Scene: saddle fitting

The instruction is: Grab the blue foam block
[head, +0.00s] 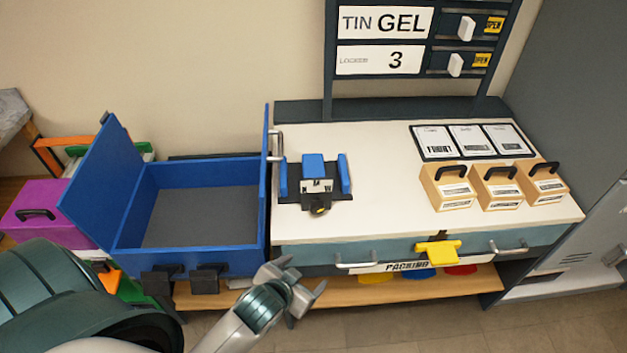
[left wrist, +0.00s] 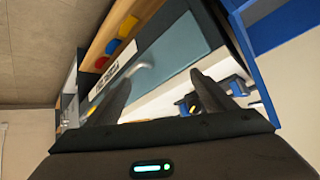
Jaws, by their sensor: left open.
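The blue foam block (head: 313,164) appears to be the blue piece in the middle of a dark fixture (head: 322,199) on the left part of the white worktop. Upright blue pieces stand on either side of it, and a white label is below it. My left gripper (head: 303,277) is open and empty, in front of the worktop's front edge and apart from the block. In the left wrist view its two fingers (left wrist: 163,90) are spread. Blue and dark parts of the fixture (left wrist: 236,88) show there, partly hidden by one finger. My right gripper is not in view.
An open blue box (head: 190,260) stands left of the worktop (head: 380,200). Wooden cases with black handles (head: 497,186) and cards (head: 473,141) are on the right. A drawer with a yellow latch (head: 437,249) is in front. The worktop's middle is clear.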

